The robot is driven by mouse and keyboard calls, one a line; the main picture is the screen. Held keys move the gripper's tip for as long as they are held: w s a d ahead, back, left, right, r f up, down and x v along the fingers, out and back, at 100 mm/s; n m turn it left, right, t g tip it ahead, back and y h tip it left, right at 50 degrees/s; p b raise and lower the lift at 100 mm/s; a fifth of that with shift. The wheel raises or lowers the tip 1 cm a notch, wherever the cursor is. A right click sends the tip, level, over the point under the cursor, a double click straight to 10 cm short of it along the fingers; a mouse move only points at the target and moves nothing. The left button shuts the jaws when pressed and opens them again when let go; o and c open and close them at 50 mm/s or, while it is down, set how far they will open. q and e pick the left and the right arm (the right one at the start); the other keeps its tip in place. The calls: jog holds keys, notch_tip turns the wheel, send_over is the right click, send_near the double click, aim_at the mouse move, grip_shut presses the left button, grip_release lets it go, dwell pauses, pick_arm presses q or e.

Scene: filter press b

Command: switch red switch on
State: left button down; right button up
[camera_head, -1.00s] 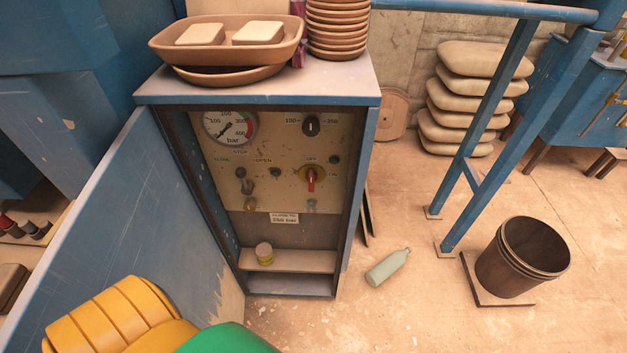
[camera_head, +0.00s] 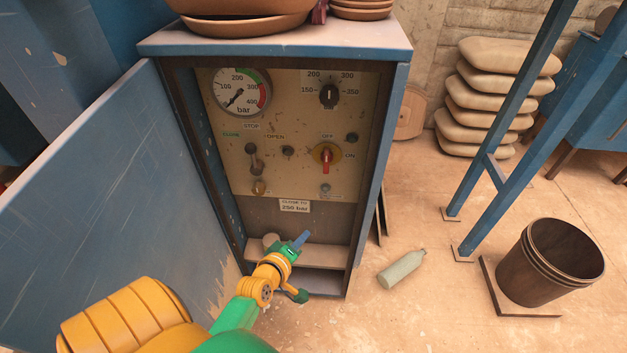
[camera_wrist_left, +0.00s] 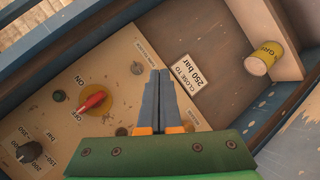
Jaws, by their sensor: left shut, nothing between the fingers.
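The red switch (camera_head: 326,160) is a red handle on a yellow round plate, at the right of the control panel (camera_head: 290,188). Its handle is upright, in line with the OFF label above it; ON is to the right. The switch also shows in the left wrist view (camera_wrist_left: 92,101), left of the fingers. My left gripper (camera_head: 301,239) is in front of the cabinet's lower part, below the switch and clear of it. Its fingers (camera_wrist_left: 159,100) are shut with nothing between them. My right gripper is not in view.
The cabinet (camera_head: 375,185) has side walls framing the panel. A small tin (camera_wrist_left: 262,57) stands on its shelf, partly behind my left gripper in the head view. A blue panel (camera_head: 120,190) stands at the left. A bottle (camera_head: 402,269) and a bucket (camera_head: 550,262) are on the floor at right.

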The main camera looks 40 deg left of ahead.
aim_at(327, 160)
pick_arm(q)
jog(key=a+r+n+t+y+b, duration=0.1)
jog(key=a+r+n+t, duration=0.1)
jog(key=r, duration=0.5)
jog(key=a+r+n+t+y+b, duration=0.1)
jog(key=a+r+n+t+y, duration=0.1)
jog(key=r, duration=0.5)
jog(key=shift+w+a+n+t, duration=0.3)
jog(key=shift+a+n, duration=0.55)
jog(key=shift+n, duration=0.35)
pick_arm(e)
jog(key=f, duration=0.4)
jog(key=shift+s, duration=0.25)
pick_arm(q)
jog(key=shift+r, duration=0.1)
jog(key=w, duration=1.1)
jog(key=shift+w+a, duration=0.1)
jog(key=shift+w, duration=0.1)
jog(key=shift+w+d, duration=0.15)
jog(key=shift+d, duration=0.2)
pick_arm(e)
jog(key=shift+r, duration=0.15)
